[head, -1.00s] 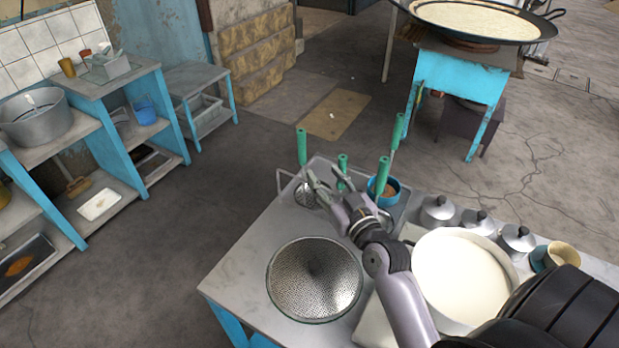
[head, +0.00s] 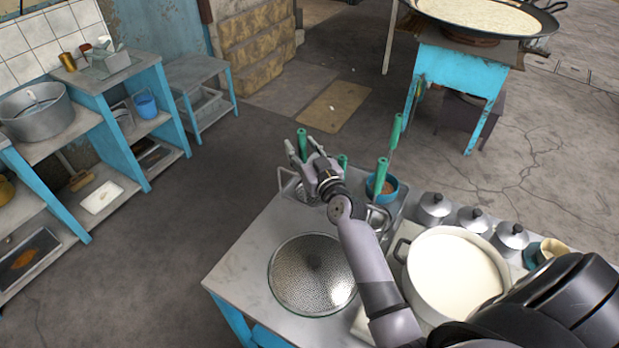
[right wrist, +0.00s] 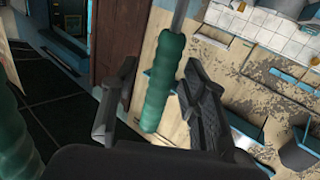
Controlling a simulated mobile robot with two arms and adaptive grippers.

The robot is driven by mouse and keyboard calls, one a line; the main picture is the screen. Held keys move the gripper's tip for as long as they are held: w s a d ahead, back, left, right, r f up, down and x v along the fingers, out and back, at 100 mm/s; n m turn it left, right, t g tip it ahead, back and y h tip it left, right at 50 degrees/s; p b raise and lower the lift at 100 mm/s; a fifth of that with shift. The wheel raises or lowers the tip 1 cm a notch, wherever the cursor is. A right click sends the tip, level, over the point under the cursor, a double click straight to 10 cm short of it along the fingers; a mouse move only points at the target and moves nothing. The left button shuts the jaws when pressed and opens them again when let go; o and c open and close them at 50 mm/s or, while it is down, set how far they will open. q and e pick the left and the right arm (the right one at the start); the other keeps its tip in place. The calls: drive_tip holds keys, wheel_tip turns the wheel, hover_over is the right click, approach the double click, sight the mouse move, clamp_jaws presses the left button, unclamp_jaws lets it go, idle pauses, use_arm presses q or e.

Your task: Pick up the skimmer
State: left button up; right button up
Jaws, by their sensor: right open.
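The skimmer's green handle (head: 302,146) stands upright at the back left of the near table. Its perforated head, low in the rack, is now mostly hidden behind my right arm. My right gripper (head: 300,155) is open, with its fingers around the upper handle. In the right wrist view the green handle (right wrist: 163,82) lies between the two open fingers (right wrist: 160,75), with a gap visible on the left side; contact on the right side is unclear. My left gripper is not in view.
Several lidded pots (head: 472,219) line the right side. The floor left is clear.

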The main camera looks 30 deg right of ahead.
drive_tip(key=shift+s, duration=0.1)
drive_tip(key=shift+c, duration=0.6)
clamp_jaws()
drive_tip(key=shift+r, duration=0.1)
